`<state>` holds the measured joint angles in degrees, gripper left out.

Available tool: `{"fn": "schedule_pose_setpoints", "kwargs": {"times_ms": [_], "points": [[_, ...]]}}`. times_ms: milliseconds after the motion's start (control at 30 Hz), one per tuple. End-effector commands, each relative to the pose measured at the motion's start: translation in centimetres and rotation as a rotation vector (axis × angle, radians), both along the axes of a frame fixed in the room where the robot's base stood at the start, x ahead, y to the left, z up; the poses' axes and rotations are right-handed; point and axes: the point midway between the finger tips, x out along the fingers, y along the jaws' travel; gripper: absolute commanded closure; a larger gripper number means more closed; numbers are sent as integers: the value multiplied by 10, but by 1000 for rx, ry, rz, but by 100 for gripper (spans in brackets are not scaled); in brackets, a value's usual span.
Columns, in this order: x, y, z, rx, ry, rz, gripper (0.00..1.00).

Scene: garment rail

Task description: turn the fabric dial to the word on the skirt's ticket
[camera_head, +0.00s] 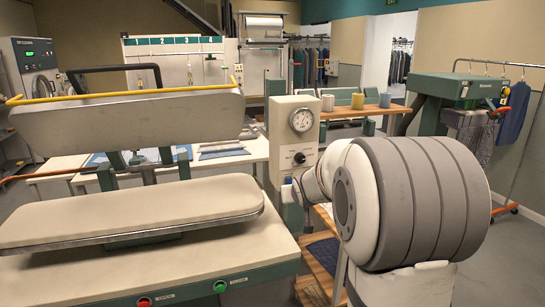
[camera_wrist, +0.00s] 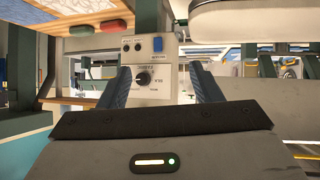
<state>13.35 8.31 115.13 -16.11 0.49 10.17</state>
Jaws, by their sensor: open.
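The fabric dial (camera_head: 300,158) is a small black knob on the cream control box (camera_head: 281,120), below a round gauge. In the wrist view the dial (camera_wrist: 143,78) shows between the fingers, left of the middle of the gap, with small words around it too blurred to read. My gripper (camera_wrist: 160,74) is open and empty, its two blue-grey fingers pointing at the box face. No contact with the knob shows.
A blue switch (camera_wrist: 157,44) sits above the dial in the wrist view. The press (camera_head: 130,210) with its raised padded head stands left of the box. Dark garments (camera_head: 515,110) hang on a rail at right.

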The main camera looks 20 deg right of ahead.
Motion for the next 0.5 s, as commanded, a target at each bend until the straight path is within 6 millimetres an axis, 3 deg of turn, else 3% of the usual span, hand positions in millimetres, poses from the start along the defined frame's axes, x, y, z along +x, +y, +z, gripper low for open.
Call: {"fn": "schedule_pose_setpoints", "kwargs": {"times_ms": [33,200,333,500], "points": [[29,-18,4,-2,-60,4,42],[105,-64,8,-7,-284,64,42],[142,-93,3,6,-426,126,42],[163,-113,-9,30,-548,198,42]]}}
